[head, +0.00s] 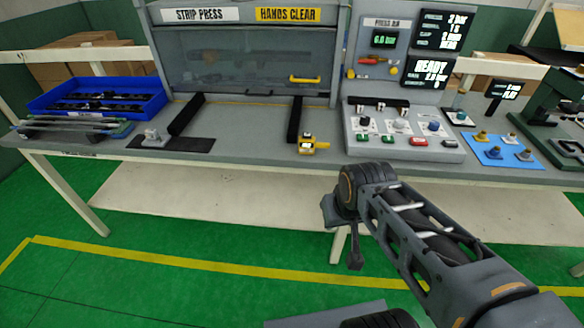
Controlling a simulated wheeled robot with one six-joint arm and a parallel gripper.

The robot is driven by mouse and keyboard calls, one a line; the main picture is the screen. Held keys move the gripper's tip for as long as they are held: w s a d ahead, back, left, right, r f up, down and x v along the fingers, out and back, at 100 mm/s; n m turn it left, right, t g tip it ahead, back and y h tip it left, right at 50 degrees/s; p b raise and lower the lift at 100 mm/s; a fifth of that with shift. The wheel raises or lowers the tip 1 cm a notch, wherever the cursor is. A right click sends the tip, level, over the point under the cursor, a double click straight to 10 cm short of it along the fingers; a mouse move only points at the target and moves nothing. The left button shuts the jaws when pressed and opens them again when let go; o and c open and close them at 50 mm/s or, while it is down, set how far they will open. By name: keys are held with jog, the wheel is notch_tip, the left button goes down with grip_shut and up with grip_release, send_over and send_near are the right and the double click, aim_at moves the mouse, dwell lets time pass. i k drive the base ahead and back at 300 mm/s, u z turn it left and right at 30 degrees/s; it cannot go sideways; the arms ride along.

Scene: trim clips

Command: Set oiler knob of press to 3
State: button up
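The press control panel (350,150) stands on the bench right of the strip press. Its sloped face has a row of small round knobs: a left knob (364,123), a middle knob (401,125) and a right blue-topped knob (433,126). Their labels and pointer settings are too small to read, so I cannot tell which is the oiler knob. My gripper (346,238) hangs in front of the bench, below and left of the panel, apart from every knob. Its fingers are seen at a poor angle, so its opening is unclear.
The strip press (240,60) has a clear guard with a yellow handle (304,79). A yellow device (312,146) lies at the bench's front edge. A blue bin (60,105) is at left, a blue mat (520,156) with fittings at right. The green floor in front is open.

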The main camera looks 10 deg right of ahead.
aim_at(461, 116)
jog(key=z, duration=1.8)
jog(key=k, duration=0.45)
jog(key=z, duration=0.85)
jog(key=i, duration=1.95)
jog(key=u, duration=1.5)
jog(key=i, duration=0.95)
jog(key=u, duration=1.05)
